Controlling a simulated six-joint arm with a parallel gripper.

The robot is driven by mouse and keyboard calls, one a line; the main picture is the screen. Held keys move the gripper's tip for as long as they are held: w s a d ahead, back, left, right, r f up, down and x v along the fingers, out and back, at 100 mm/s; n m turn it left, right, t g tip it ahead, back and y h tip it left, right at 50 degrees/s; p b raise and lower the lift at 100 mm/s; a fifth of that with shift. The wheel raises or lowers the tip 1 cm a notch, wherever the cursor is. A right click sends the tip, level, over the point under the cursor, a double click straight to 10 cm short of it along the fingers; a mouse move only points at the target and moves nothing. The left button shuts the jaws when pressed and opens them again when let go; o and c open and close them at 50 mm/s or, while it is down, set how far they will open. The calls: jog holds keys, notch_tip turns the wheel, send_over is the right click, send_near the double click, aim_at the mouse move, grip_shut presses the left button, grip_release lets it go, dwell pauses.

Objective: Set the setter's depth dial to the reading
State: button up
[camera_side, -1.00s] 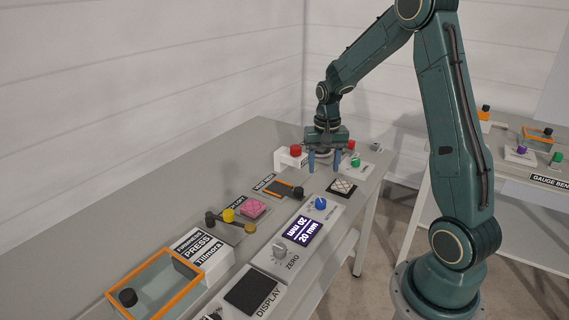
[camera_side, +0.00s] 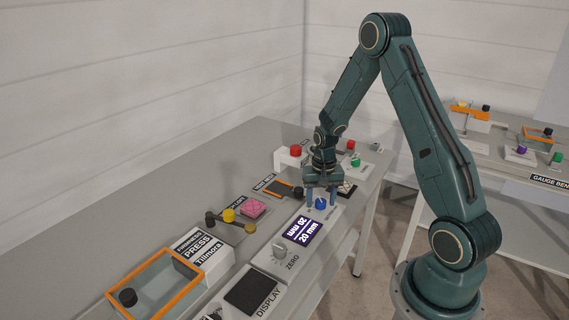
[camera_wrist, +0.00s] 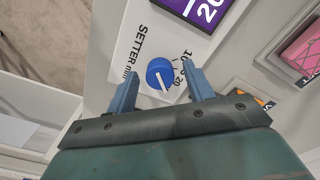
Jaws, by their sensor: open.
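The setter's depth dial is a blue round knob (camera_wrist: 160,73) with a white pointer line, on a white panel (camera_wrist: 130,45) lettered SETTER with mm and numbers including 10 and 20. In the wrist view the pointer slants down and slightly right; the exact mark it meets is hard to read. The knob also shows in the side view (camera_side: 320,204). My gripper (camera_wrist: 163,88) is open, its two blue fingers on either side of the knob, with gaps visible. In the side view my gripper (camera_side: 321,204) is right over the knob. The purple display (camera_side: 303,231) reads 20 mm.
A pink quilted block (camera_side: 253,207) sits left of the dial. A red button (camera_side: 295,150) is behind. A gauge bench (camera_side: 545,165) stands at right.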

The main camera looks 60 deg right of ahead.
jog(key=shift+f, duration=0.3)
jog(key=c, duration=1)
jog(key=shift+n, duration=2.9)
jog(key=o, duration=1)
